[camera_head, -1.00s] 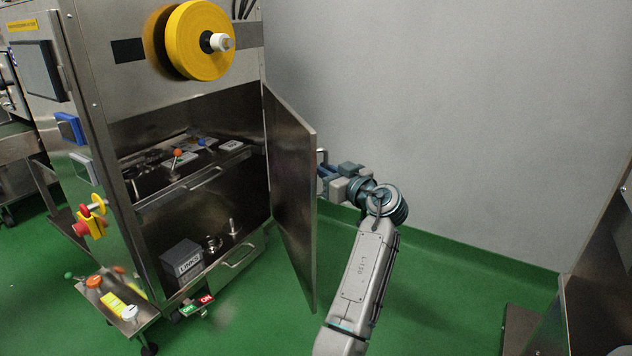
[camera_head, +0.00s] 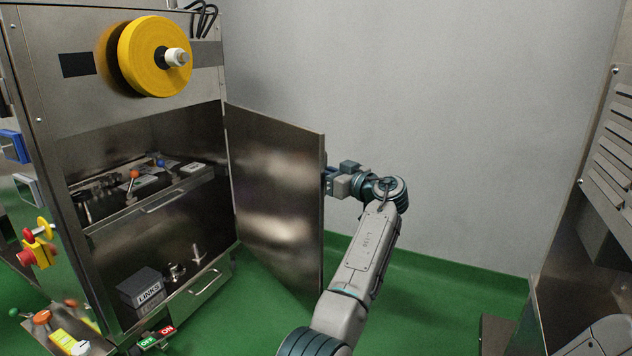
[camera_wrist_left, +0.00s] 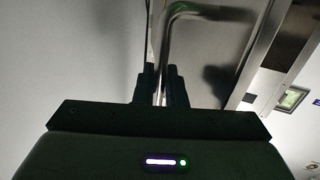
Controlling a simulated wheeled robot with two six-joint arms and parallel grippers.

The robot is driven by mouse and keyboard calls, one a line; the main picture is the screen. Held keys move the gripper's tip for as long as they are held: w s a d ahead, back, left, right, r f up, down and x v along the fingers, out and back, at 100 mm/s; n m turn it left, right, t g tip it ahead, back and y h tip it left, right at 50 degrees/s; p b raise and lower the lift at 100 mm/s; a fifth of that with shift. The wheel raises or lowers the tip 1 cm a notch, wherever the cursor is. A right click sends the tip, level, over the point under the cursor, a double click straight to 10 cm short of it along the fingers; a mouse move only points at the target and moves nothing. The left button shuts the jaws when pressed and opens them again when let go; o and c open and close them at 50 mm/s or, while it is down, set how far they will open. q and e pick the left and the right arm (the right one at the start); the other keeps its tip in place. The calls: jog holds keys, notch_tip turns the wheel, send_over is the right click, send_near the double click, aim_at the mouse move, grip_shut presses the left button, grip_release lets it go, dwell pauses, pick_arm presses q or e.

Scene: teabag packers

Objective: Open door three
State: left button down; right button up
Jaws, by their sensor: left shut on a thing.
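The steel door (camera_head: 275,205) stands swung out from the right side of the cabinet opening in the head view. My left gripper (camera_head: 328,178) is at the door's outer face near its free edge, partly hidden by the door. In the left wrist view, my left gripper (camera_wrist_left: 161,88) is shut on the bent metal handle (camera_wrist_left: 185,9), with one dark finger on each side of the bar. The door's number is not visible. My right gripper is not in view.
The open cabinet (camera_head: 130,125) holds two drawer trays with small parts and a box marked LINKS (camera_head: 141,288). A yellow reel (camera_head: 150,58) is above. The grey wall (camera_head: 430,120) is behind my arm; another steel machine (camera_head: 580,220) stands at right. Green floor (camera_head: 420,310) between is clear.

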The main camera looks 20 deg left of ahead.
pick_arm(q)
jog(key=shift+w+d+b, duration=0.3)
jog(key=shift+w+d, duration=0.1)
jog(key=shift+w, duration=0.45)
jog(key=shift+w+d+b, duration=0.3)
jog(key=shift+w+d, duration=0.1)
jog(key=shift+w, duration=0.4)
jog(key=c, duration=1.9)
grip_release()
jog(key=shift+p+v, duration=1.7)
jog(key=shift+v, duration=2.05)
